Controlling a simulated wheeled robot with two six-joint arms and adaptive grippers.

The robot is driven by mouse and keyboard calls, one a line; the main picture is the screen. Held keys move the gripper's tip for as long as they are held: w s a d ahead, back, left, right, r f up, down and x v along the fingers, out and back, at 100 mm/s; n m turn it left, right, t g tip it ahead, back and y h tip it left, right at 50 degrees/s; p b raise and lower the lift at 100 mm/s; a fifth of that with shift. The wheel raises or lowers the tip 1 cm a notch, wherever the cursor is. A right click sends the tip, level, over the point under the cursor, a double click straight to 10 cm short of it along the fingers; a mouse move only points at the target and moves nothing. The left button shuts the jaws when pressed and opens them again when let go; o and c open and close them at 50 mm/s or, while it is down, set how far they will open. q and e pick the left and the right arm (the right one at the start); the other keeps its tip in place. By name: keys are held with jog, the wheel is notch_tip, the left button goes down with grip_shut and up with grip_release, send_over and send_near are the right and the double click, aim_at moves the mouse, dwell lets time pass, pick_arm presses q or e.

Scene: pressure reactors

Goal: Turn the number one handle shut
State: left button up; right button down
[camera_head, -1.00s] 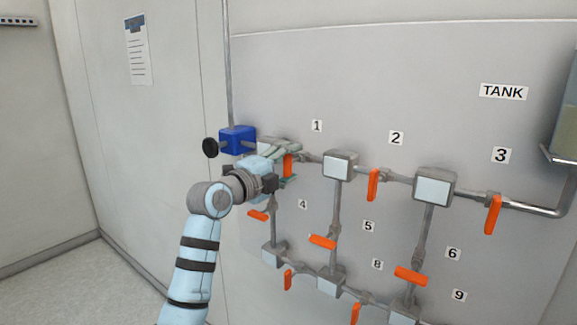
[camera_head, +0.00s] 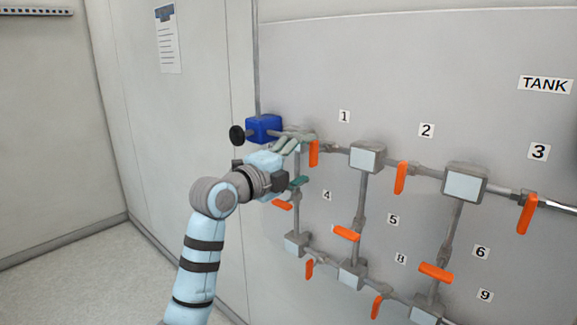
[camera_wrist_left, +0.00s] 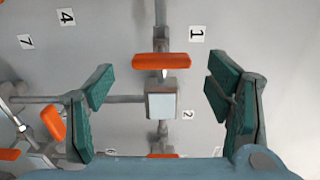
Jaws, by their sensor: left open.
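The number one handle (camera_head: 314,153) is an orange lever hanging straight down, across its horizontal pipe, below the label 1 (camera_head: 344,116). In the left wrist view the handle (camera_wrist_left: 162,62) lies crosswise near the label 1 (camera_wrist_left: 197,34), beside a square-faced grey block (camera_wrist_left: 162,103). My left gripper (camera_head: 296,164) is open, just left of the handle in the head view, one finger higher and one lower. In the wrist view its green-padded fingers (camera_wrist_left: 163,100) stand wide apart on either side, touching nothing visible. My right gripper is in no view.
The handle at label 2 (camera_head: 400,178) and the handle at label 3 (camera_head: 527,213) also hang down. Several more orange handles sit on lower pipes. A blue block with a black knob (camera_head: 263,128) is close above my left gripper. Open floor (camera_head: 100,275) lies at left.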

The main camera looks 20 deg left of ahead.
pick_arm(q)
jog(key=v, duration=0.7)
jog(key=shift+s, duration=0.2)
